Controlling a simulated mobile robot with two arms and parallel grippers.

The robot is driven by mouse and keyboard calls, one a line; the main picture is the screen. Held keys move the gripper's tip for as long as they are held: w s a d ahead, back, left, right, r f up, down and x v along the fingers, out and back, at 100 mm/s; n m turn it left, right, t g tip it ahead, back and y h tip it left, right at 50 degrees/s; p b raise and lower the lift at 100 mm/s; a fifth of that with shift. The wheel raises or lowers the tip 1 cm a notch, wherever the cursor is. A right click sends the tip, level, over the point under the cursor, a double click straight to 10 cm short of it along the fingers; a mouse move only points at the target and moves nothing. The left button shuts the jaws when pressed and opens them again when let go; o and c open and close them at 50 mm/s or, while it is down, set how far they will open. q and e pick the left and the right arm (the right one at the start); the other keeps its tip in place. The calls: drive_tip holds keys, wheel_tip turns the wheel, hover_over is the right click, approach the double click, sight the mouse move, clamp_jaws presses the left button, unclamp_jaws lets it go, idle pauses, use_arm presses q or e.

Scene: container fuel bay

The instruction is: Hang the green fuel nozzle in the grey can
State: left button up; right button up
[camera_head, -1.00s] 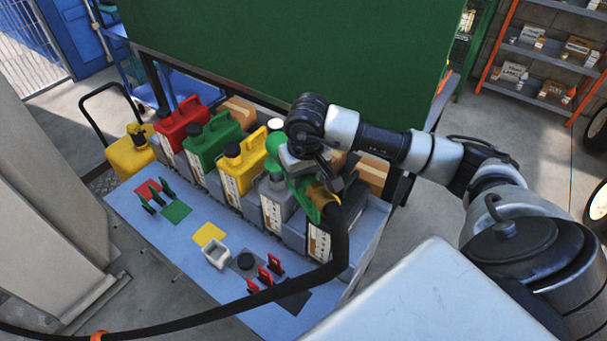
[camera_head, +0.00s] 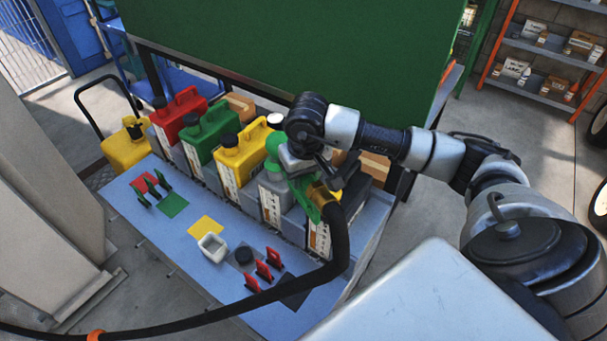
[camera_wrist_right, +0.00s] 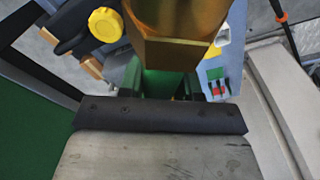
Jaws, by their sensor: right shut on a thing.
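The green fuel nozzle (camera_head: 275,143) is held by my right gripper (camera_head: 304,170) above the right part of the row of cans. A brass-coloured fitting (camera_head: 319,194) joins it to a thick black hose. The grey can (camera_head: 272,200) stands directly below the nozzle's green spout end. The can's mouth is hidden, so I cannot tell whether the spout is in it. In the right wrist view the brass fitting (camera_wrist_right: 180,30) fills the top middle, with green nozzle body (camera_wrist_right: 165,85) below it at the jaws. My left gripper is not in view.
Red (camera_head: 180,115), green (camera_head: 212,135) and yellow (camera_head: 245,152) cans stand left of the grey one on the blue bench (camera_head: 130,205). The black hose (camera_head: 290,287) sweeps across the bench front. A white square cup (camera_head: 212,247) and red clips (camera_head: 268,262) lie in front.

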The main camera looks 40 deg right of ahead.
drive_tip(key=o, duration=1.1)
drive_tip(key=r, duration=0.3)
drive_tip(key=r+b, duration=0.1)
drive_tip(key=r, duration=0.3)
drive_tip(key=s+r, duration=0.1)
drive_tip(key=r, duration=0.2)
drive_tip(key=shift+a+r, duration=0.1)
drive_tip(key=shift+r, duration=0.3)
